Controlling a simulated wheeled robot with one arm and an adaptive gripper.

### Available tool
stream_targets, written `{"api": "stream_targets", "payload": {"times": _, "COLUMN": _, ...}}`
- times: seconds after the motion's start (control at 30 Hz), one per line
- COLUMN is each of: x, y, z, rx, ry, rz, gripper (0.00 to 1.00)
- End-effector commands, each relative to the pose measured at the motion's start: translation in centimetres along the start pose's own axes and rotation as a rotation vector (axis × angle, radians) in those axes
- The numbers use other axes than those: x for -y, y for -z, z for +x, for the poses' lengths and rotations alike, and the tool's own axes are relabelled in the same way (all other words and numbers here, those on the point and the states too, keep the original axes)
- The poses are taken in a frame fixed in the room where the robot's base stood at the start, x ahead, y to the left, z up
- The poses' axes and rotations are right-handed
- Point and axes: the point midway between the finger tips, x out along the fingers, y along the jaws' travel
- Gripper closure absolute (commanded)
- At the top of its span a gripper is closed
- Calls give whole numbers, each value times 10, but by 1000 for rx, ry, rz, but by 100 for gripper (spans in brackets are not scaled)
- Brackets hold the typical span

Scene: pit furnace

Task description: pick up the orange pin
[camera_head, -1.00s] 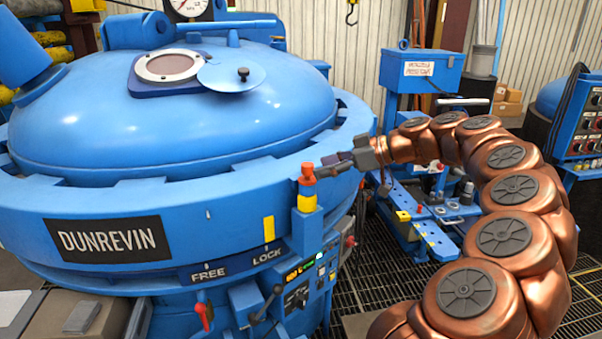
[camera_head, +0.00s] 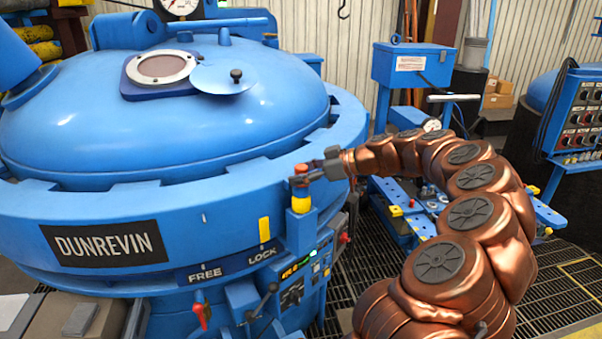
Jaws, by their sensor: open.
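The orange pin (camera_head: 300,187) stands upright in a yellow collar (camera_head: 301,204) on a blue block at the front right of the furnace's ring. My gripper (camera_head: 306,177) comes in from the right, and its dark fingers lie level with the upper part of the pin. The fingers overlap the pin in the picture, just below its top. The jaws are open. I cannot tell whether the pin is between the fingers or whether they touch it.
The blue furnace lid (camera_head: 165,120) with its ring fills the left. A control panel (camera_head: 297,277) and levers sit below the pin. A blue workbench (camera_head: 395,212) stands behind my arm. A switch cabinet (camera_head: 580,115) is at the far right. Grating floor is open at lower right.

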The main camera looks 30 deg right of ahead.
Motion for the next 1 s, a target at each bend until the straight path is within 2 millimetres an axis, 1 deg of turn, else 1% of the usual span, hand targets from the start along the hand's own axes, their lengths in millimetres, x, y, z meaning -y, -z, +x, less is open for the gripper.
{"api": "stream_targets", "payload": {"times": 0.07, "x": 0, "y": 0, "z": 3, "rx": 0, "ry": 1, "rz": 1, "gripper": 37}}
{"api": "stream_targets", "payload": {"times": 0.23, "x": 0, "y": 0, "z": 2, "rx": 0, "ry": 0, "rz": 0, "gripper": 38}}
{"api": "stream_targets", "payload": {"times": 0.83, "x": 0, "y": 0, "z": 2, "rx": 0, "ry": 0, "rz": 0, "gripper": 100}}
{"api": "stream_targets", "payload": {"times": 1.0, "x": 0, "y": 0, "z": 2, "rx": -1, "ry": 0, "rz": 0, "gripper": 100}}
